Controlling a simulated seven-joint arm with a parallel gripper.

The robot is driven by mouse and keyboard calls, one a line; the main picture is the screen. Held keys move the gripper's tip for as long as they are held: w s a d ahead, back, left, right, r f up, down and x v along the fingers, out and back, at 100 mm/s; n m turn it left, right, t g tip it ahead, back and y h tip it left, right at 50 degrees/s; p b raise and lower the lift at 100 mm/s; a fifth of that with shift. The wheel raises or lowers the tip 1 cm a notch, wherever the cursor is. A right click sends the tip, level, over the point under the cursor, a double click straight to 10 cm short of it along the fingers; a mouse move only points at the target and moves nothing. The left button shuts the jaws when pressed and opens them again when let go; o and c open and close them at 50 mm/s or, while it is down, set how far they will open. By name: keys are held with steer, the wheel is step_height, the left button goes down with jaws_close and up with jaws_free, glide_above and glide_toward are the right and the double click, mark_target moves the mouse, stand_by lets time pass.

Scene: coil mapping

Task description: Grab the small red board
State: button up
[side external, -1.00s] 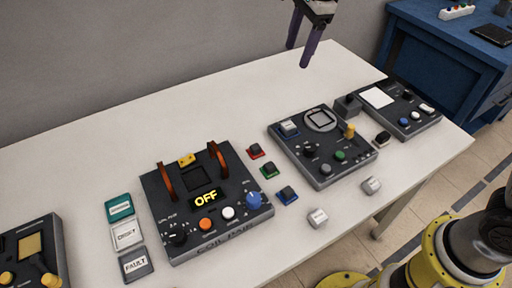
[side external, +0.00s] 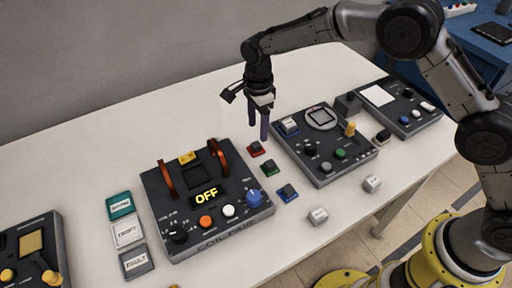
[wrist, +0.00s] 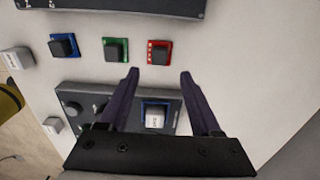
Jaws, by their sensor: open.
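The small red board (side external: 256,149) lies flat on the white table, with a black block on top. It sits between the coil pair console and the grey console to its right, at the back of a row with a green board (side external: 270,168) and a blue board (side external: 288,193). In the wrist view the red board (wrist: 159,52) shows just beyond the fingertips, roughly between them. My gripper (side external: 258,133) is open and empty, pointing down above the table near the red board. The wrist view also shows my gripper's two purple fingers (wrist: 160,73) apart.
The coil pair console (side external: 205,200) with orange handles stands left of the boards. The grey console (side external: 323,146) stands close on the right. Two pale blocks, one here (side external: 318,216), lie near the front edge. The table behind the boards is clear.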

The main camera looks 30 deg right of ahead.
mark_target(258, 143)
steer(key=shift+s+f, duration=0.1)
steer(key=shift+f, duration=2.85)
steer(key=shift+c, duration=0.3)
jaws_close()
